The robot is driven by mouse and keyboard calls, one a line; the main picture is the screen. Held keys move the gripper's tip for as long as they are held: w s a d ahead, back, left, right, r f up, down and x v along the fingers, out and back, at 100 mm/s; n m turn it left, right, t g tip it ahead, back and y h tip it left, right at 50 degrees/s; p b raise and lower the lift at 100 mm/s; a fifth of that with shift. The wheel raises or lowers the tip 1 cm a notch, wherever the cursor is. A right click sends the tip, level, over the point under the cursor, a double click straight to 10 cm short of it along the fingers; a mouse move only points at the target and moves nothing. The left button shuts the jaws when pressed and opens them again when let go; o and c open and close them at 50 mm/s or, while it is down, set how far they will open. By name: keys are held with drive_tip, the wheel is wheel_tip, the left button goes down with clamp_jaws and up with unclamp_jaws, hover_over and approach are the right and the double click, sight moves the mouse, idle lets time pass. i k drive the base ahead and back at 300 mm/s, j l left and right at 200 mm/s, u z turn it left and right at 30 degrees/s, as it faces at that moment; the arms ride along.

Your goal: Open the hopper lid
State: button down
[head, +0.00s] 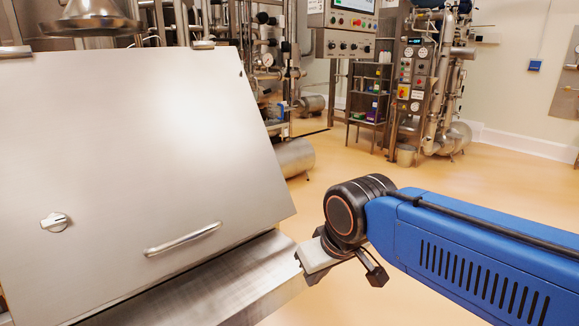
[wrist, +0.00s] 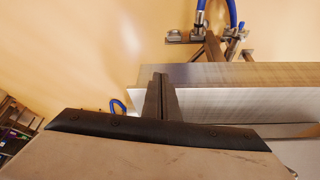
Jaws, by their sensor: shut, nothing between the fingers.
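The hopper lid (head: 130,140) is a large sloping steel panel on the left of the head view. It has a bar handle (head: 183,240) near its lower edge and a round knob (head: 55,222) at lower left. No gap shows clearly along its lower edge. My gripper (head: 302,262) is to the right of the handle, apart from it, beside the right end of the steel ledge below the lid. In the wrist view my gripper's fingers (wrist: 160,82) are together and empty, in front of a steel edge. The handle is not recognisable in the wrist view.
A steel ledge (head: 215,285) runs below the lid. Hinge-like fittings (head: 203,44) sit at its top edge. A control panel (head: 345,25), a shelf rack (head: 369,100) and pipework stand at the back. The floor (head: 470,170) behind my arm is clear.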

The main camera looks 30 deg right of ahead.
sight(158, 161)
drive_tip(key=i+l, duration=0.1)
drive_tip(key=l, duration=0.35)
drive_tip(key=i+l, duration=0.1)
drive_tip(key=l, duration=0.4)
drive_tip(key=i+l, duration=0.1)
drive_tip(key=l, duration=0.35)
